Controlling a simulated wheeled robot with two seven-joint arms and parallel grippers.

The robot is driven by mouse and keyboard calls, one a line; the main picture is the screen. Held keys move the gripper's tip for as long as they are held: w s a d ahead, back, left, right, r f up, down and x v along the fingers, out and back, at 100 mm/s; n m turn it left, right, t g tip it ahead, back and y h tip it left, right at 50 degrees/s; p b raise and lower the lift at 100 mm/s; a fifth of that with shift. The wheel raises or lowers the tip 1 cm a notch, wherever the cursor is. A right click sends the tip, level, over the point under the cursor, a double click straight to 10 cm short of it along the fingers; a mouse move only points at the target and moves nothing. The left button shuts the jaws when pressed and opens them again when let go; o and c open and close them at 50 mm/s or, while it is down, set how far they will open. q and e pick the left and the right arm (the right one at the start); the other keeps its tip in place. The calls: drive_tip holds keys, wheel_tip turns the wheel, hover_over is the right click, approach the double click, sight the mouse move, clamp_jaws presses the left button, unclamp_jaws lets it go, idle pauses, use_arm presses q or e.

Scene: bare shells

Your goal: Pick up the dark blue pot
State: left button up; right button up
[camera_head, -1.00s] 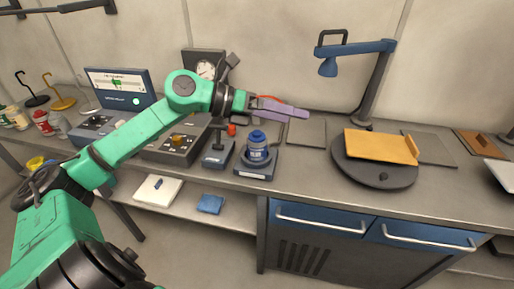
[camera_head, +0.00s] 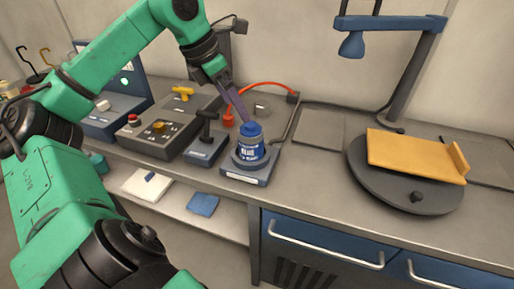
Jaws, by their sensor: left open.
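The dark blue pot (camera_head: 250,152) is a small jar with a blue lid and a pale-lettered label. It stands upright on a low grey stand (camera_head: 246,180) near the middle of the bench. My left gripper (camera_head: 243,115) is open and points down at the pot from the upper left. Its purple-grey fingers end right by the lid in the picture; I cannot tell whether they touch it. The gap between the fingers is seen edge-on. My right gripper is not in view.
A small blue lever box (camera_head: 206,150) and a grey control box (camera_head: 158,130) stand left of the pot. A red cable (camera_head: 262,84) arches behind it. A round turntable (camera_head: 405,195) with a yellow board is at right. Bare bench lies between.

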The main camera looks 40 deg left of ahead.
sight(255, 139)
use_arm(q)
drive_tip(key=x, duration=0.4)
drive_tip(key=shift+d, duration=0.15)
drive_tip(key=p+x, duration=0.4)
drive_tip(key=x, duration=0.6)
drive_tip(key=shift+f, duration=0.1)
drive_tip(key=shift+w+a+f, duration=0.1)
drive_tip(key=shift+a+f, duration=0.1)
drive_tip(key=shift+f, duration=0.05)
drive_tip(key=shift+r, duration=0.1)
drive_tip(key=c, duration=1.5)
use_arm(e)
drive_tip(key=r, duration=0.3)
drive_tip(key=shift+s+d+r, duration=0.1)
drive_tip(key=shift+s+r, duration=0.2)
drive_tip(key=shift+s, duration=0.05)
